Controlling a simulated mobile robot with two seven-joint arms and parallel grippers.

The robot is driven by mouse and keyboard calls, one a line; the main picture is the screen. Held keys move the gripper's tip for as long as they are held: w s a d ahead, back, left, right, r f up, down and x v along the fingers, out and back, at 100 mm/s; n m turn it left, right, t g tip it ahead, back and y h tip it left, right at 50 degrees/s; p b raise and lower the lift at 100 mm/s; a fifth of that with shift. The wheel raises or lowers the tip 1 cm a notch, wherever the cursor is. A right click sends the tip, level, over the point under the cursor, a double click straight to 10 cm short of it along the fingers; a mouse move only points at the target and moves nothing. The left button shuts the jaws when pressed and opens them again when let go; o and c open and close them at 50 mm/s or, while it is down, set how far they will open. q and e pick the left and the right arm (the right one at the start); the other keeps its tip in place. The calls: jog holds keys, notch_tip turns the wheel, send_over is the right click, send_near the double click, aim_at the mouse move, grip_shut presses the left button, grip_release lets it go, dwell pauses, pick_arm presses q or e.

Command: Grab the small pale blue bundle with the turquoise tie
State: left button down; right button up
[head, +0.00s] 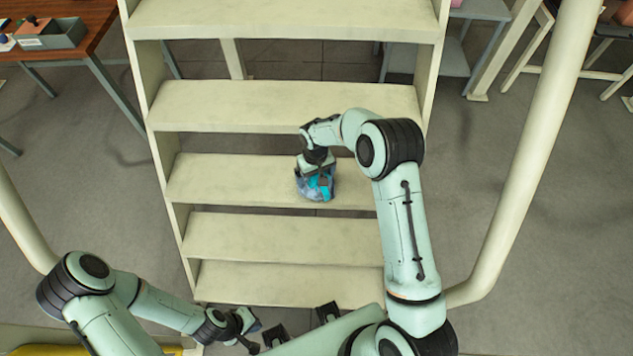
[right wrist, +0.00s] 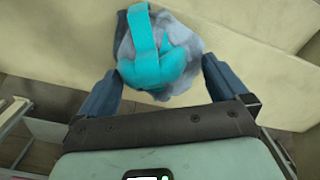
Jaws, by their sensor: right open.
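The small pale blue bundle (head: 328,190) with a turquoise tie sits on a middle shelf of the cream rack. In the right wrist view the bundle (right wrist: 193,42) shows at the top, with its turquoise tie (right wrist: 150,60) facing the camera. My right gripper (head: 316,172) is at the bundle, partly covering it in the head view. In the right wrist view its two fingers (right wrist: 158,90) are apart, one on either side of the bundle's near part; I cannot tell whether they touch it.
The cream shelf rack (head: 230,180) has several boards, otherwise bare; a board (head: 290,103) lies above the bundle's shelf. Cream rails rise on both sides.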

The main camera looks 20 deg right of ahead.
jog(key=shift+s, duration=0.1)
jog(key=c, duration=1.4)
